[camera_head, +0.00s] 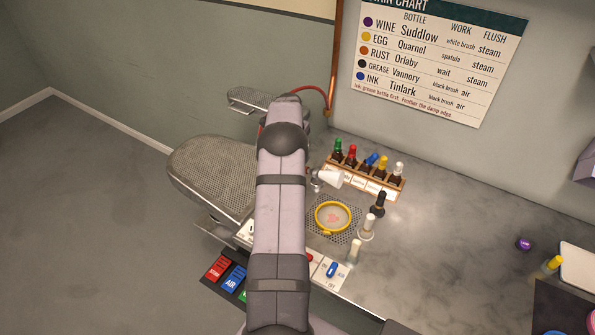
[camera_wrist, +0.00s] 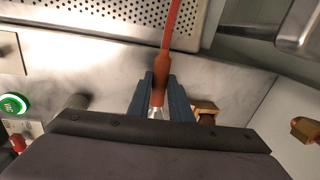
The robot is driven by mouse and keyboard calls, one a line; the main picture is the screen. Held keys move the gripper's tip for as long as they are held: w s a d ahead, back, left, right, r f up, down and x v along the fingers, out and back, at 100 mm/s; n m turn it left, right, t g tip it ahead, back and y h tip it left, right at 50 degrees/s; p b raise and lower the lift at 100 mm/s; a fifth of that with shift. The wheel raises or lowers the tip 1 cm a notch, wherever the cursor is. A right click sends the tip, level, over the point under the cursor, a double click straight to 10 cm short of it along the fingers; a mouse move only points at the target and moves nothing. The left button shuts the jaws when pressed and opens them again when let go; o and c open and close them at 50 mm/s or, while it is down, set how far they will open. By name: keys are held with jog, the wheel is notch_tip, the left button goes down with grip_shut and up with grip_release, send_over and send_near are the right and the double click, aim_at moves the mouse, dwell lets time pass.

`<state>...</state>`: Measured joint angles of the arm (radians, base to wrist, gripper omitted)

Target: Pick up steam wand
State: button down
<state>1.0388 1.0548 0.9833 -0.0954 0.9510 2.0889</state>
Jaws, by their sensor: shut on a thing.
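The steam wand (camera_wrist: 161,66) has a reddish-brown grip and a pale metal part below it. It lies between the two blue fingers of my gripper (camera_wrist: 160,80), which are shut on it in the wrist view. A red hose (camera_wrist: 172,25) runs from the wand's end toward the top of that view. In the head view the hose (camera_head: 314,89) arcs from a copper pipe to behind my arm. My arm hides the wand and my gripper there.
A perforated grey pressing board (camera_head: 205,165) lies left of my arm. To the right, a wooden rack (camera_head: 392,190) holds several bottles, beside a yellow hoop (camera_head: 332,230) and loose bottles. Colored pedals (camera_head: 219,268) are at lower left. The right counter (camera_head: 450,225) has free room.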

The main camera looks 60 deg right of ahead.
notch_tip(320, 180, up, 8)
jog(key=shift+f+b, duration=0.25)
jog(key=shift+b, duration=0.7)
